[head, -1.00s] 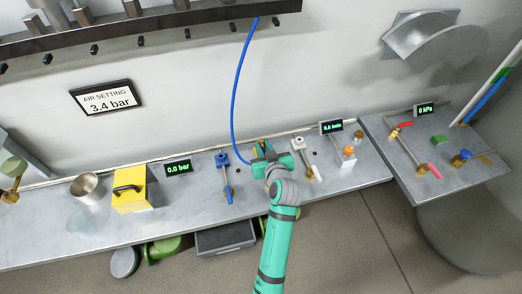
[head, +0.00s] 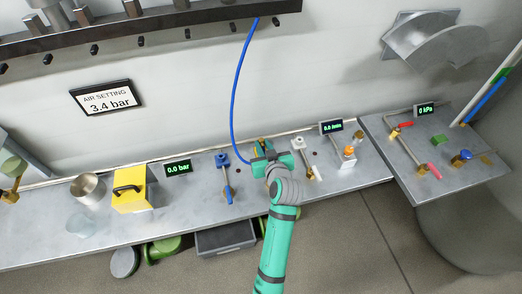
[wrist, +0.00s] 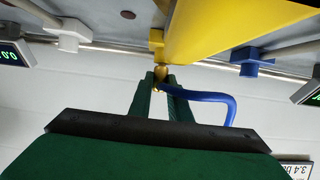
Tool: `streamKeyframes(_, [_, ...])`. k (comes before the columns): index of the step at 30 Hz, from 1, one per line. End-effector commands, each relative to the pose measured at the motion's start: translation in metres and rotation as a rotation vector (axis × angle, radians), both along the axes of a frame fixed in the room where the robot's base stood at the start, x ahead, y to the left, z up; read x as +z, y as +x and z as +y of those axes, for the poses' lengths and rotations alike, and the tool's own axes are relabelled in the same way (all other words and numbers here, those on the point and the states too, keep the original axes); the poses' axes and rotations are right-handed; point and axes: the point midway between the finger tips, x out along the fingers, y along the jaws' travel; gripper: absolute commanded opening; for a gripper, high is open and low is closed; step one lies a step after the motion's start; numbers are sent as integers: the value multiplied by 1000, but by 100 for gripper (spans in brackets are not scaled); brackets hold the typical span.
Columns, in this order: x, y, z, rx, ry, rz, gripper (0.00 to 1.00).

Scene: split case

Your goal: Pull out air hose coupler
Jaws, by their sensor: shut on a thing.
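The blue air hose (head: 236,95) hangs from the dark overhead rail and runs down to my gripper (head: 268,162). In the wrist view my gripper (wrist: 161,90) has its green fingers shut on the brass coupler (wrist: 162,71) at the hose end. The blue hose (wrist: 213,97) bends away to the right there. A brass fitting (wrist: 157,38) beside a large yellow part (wrist: 225,25) sits right at the coupler. I cannot tell whether the coupler and fitting are still joined. In the head view my gripper hides most of this spot.
A blue-handled valve (head: 226,180) and a white valve (head: 305,160) flank my gripper. A yellow box (head: 131,190), a metal cup (head: 88,188) and a faint see-through round shape (head: 83,223) are at left. The gauge (head: 178,169) reads 0.0 bar; a sign reads 3.4 bar.

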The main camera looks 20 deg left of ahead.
Motion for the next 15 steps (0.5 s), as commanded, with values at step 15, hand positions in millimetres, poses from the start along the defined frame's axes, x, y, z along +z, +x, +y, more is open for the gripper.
streamKeyframes(15, [18, 0, 0, -1, 1, -2, 0])
